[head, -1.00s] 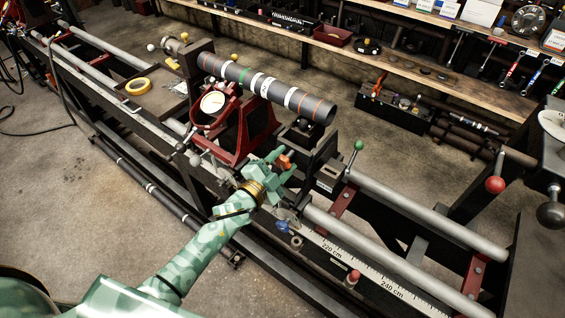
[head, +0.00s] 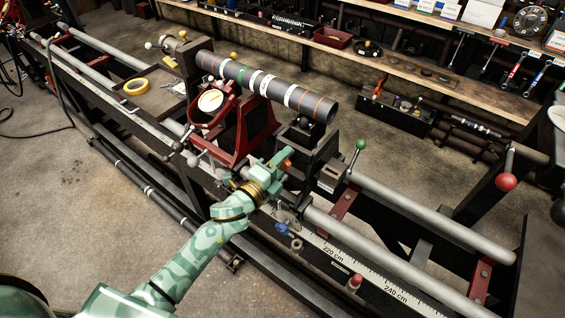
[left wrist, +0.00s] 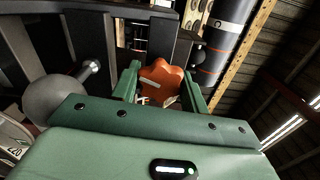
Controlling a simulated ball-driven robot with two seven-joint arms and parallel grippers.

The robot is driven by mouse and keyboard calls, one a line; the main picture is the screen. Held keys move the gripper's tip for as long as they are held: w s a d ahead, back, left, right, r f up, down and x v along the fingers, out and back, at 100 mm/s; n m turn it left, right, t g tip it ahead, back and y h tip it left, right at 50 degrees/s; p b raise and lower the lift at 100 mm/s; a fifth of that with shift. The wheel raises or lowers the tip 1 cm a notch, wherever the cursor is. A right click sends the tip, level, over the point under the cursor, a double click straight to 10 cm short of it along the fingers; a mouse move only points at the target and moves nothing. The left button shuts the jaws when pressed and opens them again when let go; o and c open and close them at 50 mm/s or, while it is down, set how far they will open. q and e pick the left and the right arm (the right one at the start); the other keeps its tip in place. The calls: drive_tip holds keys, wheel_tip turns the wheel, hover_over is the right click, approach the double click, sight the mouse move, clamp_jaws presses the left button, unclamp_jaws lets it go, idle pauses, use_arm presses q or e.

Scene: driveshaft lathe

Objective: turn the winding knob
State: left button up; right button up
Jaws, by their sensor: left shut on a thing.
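The winding knob (left wrist: 162,84) is orange-red with a lobed edge, and it sits between the two green fingers in the left wrist view. In the head view only a small part of the knob (head: 287,164) shows past the fingers. My left gripper (left wrist: 160,88) is shut on it from the near side; in the head view the gripper (head: 280,162) is beside the dark carriage block, below the driveshaft. My right gripper is in neither view.
A dark driveshaft (head: 265,84) with coloured bands lies above the red stand (head: 243,135). A lever with a green ball (head: 360,145) stands to the right. A round metal ball (left wrist: 55,98) is close left of the gripper. Steel rails run along the bench.

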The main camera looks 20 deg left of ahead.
use_arm(q)
drive_tip(key=shift+f, duration=0.1)
idle(0.5)
drive_tip(key=o, duration=1)
drive_tip(key=shift+s, duration=0.1)
drive_tip(key=v, duration=1.6)
drive_tip(key=shift+s, duration=0.1)
